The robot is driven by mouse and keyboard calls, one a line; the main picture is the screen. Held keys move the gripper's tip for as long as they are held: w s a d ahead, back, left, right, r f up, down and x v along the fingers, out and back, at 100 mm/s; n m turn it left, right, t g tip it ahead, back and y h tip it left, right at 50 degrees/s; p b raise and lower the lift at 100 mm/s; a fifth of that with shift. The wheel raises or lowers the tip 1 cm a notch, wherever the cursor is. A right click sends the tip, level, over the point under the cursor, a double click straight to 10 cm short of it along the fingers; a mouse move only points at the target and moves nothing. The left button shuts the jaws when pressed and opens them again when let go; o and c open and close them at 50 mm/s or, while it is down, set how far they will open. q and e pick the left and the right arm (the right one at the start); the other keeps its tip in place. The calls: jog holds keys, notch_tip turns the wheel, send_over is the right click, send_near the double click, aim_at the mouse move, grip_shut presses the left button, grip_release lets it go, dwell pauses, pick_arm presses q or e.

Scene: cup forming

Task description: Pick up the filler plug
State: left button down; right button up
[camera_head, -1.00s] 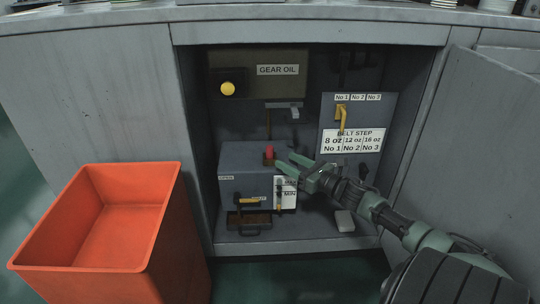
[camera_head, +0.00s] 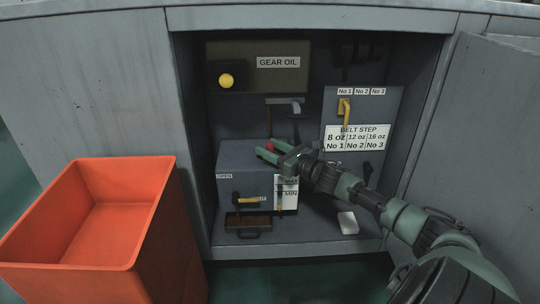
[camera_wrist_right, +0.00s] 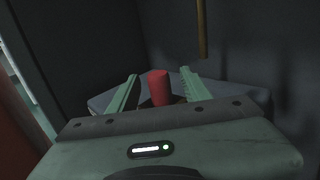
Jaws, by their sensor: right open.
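The red filler plug (camera_wrist_right: 158,87) stands upright on top of the grey box in the right wrist view, between the two green fingers of my right gripper (camera_wrist_right: 158,92). The fingers are open, with a gap visible on each side of the plug. In the head view my right gripper (camera_head: 267,151) is over the top of the grey box (camera_head: 232,158), and only a small red part of the plug (camera_head: 269,143) shows behind the fingers. Whether the fingers touch the plug cannot be told from the head view. My left gripper is not in view.
The box sits inside an open cabinet, below a GEAR OIL panel (camera_head: 288,82) with a yellow knob (camera_head: 226,80). A BELT STEP panel (camera_head: 386,108) with a yellow lever stands to the right. An orange bin (camera_head: 165,215) is at the left. A white block (camera_head: 348,222) lies on the cabinet floor.

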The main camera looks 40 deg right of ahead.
grip_shut()
jog(key=shift+r, duration=0.15)
